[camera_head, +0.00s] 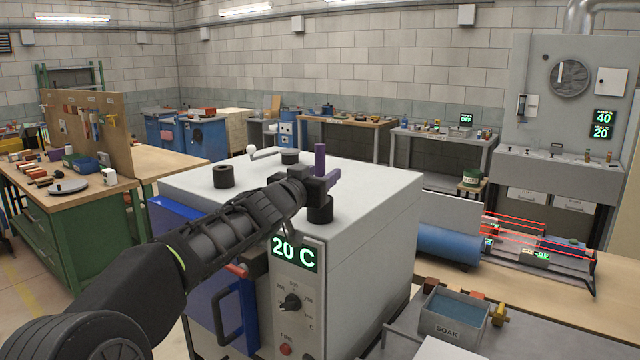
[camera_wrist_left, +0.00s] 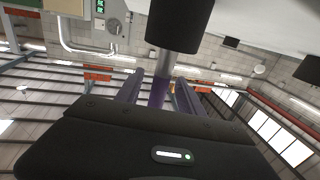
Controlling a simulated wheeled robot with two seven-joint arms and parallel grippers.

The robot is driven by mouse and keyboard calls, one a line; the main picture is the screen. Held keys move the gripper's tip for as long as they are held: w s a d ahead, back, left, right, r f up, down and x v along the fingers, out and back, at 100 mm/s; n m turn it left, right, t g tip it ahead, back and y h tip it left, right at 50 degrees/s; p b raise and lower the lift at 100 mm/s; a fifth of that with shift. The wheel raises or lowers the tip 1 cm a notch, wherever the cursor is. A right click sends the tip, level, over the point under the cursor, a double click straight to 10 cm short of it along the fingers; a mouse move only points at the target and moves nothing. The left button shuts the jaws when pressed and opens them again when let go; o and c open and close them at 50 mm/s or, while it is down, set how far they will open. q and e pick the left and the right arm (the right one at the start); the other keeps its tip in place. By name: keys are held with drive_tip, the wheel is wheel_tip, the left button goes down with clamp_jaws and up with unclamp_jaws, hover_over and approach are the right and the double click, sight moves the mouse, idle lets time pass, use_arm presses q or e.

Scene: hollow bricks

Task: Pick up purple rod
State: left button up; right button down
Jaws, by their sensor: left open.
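The purple rod (camera_head: 320,158) stands upright above a black round holder (camera_head: 320,210) at the near corner of the grey furnace top. In the left wrist view the purple rod (camera_wrist_left: 159,93) shows between my fingers, with a grey metal part and the black holder (camera_wrist_left: 179,24) beyond it. My left gripper (camera_head: 325,181) is open around the rod; whether a finger touches it I cannot tell. The rod's middle is partly hidden by the gripper in the head view. My right gripper is not in view.
The furnace (camera_head: 370,205) has a 20 C display (camera_head: 295,253) and a blue door with a handle. Another black round piece (camera_head: 224,176) and a bent metal handle (camera_head: 268,153) are on its top. A SOAK tank (camera_head: 455,322) stands at the lower right.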

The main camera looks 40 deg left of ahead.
use_arm(q)
drive_tip(key=x, duration=0.2)
drive_tip(key=shift+w, duration=0.3)
drive_tip(key=shift+c, duration=0.3)
clamp_jaws()
idle(0.5)
